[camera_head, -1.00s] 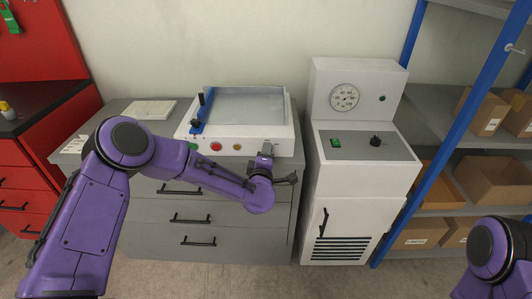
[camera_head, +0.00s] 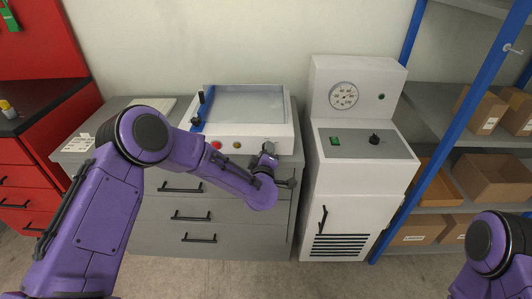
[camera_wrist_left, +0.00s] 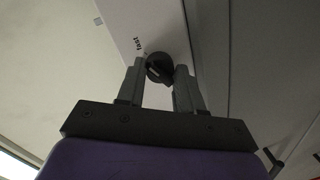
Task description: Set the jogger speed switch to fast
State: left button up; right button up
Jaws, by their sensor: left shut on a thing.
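The jogger (camera_head: 245,134) is a white box with an open top tray, standing on a grey drawer cabinet. Its front panel carries coloured buttons. My left gripper (camera_head: 268,151) is at the right end of that panel. In the left wrist view, the speed switch is a round black knob (camera_wrist_left: 159,66) between the two fingertips, and my left gripper is shut on it. The printed word "fast" (camera_wrist_left: 138,46) is beside the knob. A light mark shows on the knob, but I cannot tell exactly where it points. In the head view the gripper hides the knob.
A white machine (camera_head: 360,195) with a dial and a black knob stands close on the right of the cabinet (camera_head: 225,240). Blue shelving with cardboard boxes (camera_head: 490,178) is farther right. A red cabinet (camera_head: 30,170) is at the left.

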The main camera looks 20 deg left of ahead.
pick_arm(q)
jog(key=o, duration=1)
jog(key=b+v, duration=0.1)
jog(key=v, duration=0.9)
jog(key=shift+s+d, duration=0.15)
jog(key=shift+s, duration=0.1)
